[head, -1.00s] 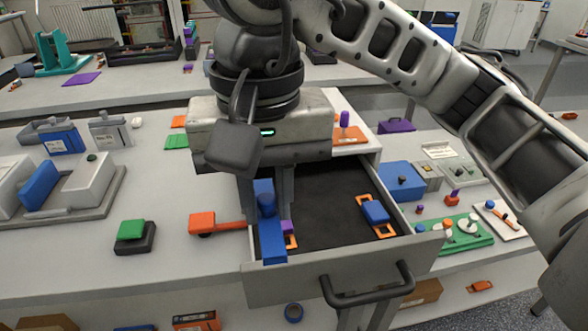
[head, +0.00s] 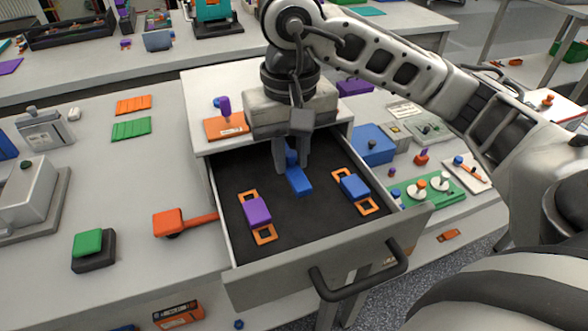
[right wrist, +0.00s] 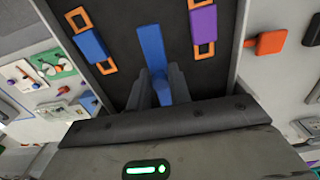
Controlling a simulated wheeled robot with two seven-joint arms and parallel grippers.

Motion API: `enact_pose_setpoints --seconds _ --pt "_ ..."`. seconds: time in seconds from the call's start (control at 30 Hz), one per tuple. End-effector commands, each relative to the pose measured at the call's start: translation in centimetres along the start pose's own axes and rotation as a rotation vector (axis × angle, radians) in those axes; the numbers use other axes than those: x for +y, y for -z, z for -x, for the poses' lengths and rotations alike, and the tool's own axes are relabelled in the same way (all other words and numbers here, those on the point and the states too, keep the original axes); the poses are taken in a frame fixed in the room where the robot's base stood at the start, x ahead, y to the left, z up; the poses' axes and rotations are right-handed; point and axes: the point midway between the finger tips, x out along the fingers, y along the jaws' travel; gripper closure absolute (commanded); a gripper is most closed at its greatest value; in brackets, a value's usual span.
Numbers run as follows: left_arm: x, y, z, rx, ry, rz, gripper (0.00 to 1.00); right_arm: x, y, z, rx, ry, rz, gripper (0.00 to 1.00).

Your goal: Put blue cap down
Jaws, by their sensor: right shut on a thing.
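My right gripper (head: 291,158) is over the back middle of the open drawer (head: 306,262), pointing down. It is shut on the blue cap (head: 299,181), a long blue piece with an upright part between the fingers. In the right wrist view the blue cap (right wrist: 151,45) sticks out ahead of the gripper (right wrist: 160,88). I cannot tell whether the cap touches the dark drawer floor. My left gripper is not in view.
In the drawer, a purple block (head: 257,211) sits on an orange frame at left, and a blue block (head: 354,187) on another at right. Dark floor is free between them. An orange-headed tool (head: 168,222) lies left of the drawer, its handle reaching the drawer side.

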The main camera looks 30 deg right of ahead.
Motion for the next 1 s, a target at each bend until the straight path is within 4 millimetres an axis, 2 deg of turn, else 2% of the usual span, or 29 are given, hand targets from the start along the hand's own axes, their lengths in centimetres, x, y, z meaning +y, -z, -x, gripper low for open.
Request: enact_pose_setpoints --seconds 0.17,0.4,0.8,0.83,0.87,0.9,1.0 --pt "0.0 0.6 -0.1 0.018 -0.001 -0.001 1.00 0.9 0.5 -1.4 -0.004 -0.002 -0.004 1.00" --pt "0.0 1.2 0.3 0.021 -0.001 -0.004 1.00 0.8 0.5 -3.9 -0.002 -0.001 0.000 1.00" --pt "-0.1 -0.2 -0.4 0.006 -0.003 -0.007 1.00 0.8 0.5 -4.7 0.001 0.000 -0.001 1.00" --pt "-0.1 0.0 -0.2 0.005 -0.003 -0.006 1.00 0.8 0.5 -4.4 0.001 0.000 -0.001 0.72" --pt "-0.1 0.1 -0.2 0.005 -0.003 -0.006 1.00 0.8 0.5 -4.4 0.001 0.000 -0.001 0.64" --pt "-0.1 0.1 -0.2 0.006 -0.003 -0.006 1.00 0.8 0.5 -4.4 0.000 0.000 -0.001 0.58" --pt "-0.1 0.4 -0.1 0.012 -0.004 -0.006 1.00 0.8 0.5 -4.4 0.000 0.000 -0.001 0.58"
